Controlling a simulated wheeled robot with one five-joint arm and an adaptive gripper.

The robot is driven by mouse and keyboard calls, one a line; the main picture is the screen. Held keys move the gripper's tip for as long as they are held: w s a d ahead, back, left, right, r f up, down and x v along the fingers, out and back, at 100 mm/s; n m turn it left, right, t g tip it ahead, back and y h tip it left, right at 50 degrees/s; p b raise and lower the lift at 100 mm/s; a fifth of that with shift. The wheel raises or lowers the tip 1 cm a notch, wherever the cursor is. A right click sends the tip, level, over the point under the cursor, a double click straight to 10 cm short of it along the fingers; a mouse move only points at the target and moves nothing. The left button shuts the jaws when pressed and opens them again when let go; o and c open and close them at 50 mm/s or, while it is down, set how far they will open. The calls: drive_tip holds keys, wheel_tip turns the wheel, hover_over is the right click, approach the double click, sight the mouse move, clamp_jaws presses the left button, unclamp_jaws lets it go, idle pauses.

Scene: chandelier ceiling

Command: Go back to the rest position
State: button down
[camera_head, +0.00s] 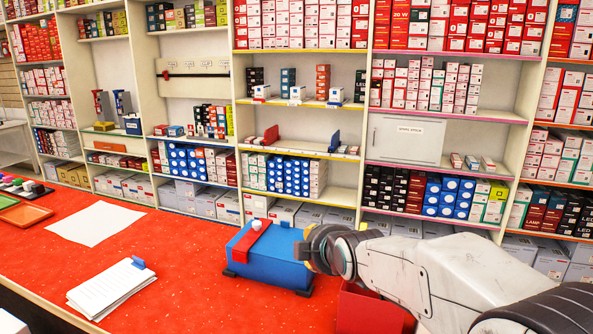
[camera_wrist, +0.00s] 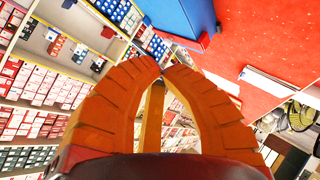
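My arm reaches in from the lower right in the head view, and its dark round wrist end is beside the right end of a blue box (camera_head: 270,262). My gripper (camera_wrist: 163,67) shows in the wrist view as two ridged orange fingers that meet at their tips. It is shut, and nothing shows between the fingertips. In the head view the fingers are small and partly hidden, and I cannot tell whether they touch the box. The blue box stands on the red counter (camera_head: 190,285), with a red piece and a white knob on top.
A red bin (camera_head: 372,308) is below my arm. A paper stack (camera_head: 108,290) with a blue clip and a white sheet (camera_head: 95,222) lie on the counter. Trays (camera_head: 25,213) are at the far left. Shelves full of boxes (camera_head: 295,175) stand behind. The counter's front middle is clear.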

drive_tip(key=s+d+f+m+g+h+p, duration=0.1)
drive_tip(key=s+d+m, duration=0.3)
drive_tip(key=s, duration=0.6)
drive_tip(key=s+d+f+m+g+h+p, duration=0.1)
drive_tip(key=s+d+m+g, duration=0.3)
drive_tip(key=s, duration=0.7)
drive_tip(key=s+d+f+m+g+h+p, duration=0.1)
drive_tip(key=s+d+m, duration=0.4)
drive_tip(key=s, duration=0.6)
drive_tip(key=shift+s+d+f+m+g+p, duration=0.3)
drive_tip(key=shift+d+f+g+p, duration=0.25)
drive_tip(key=shift+d+g+p, duration=0.35)
drive_tip(key=shift+a, duration=0.15)
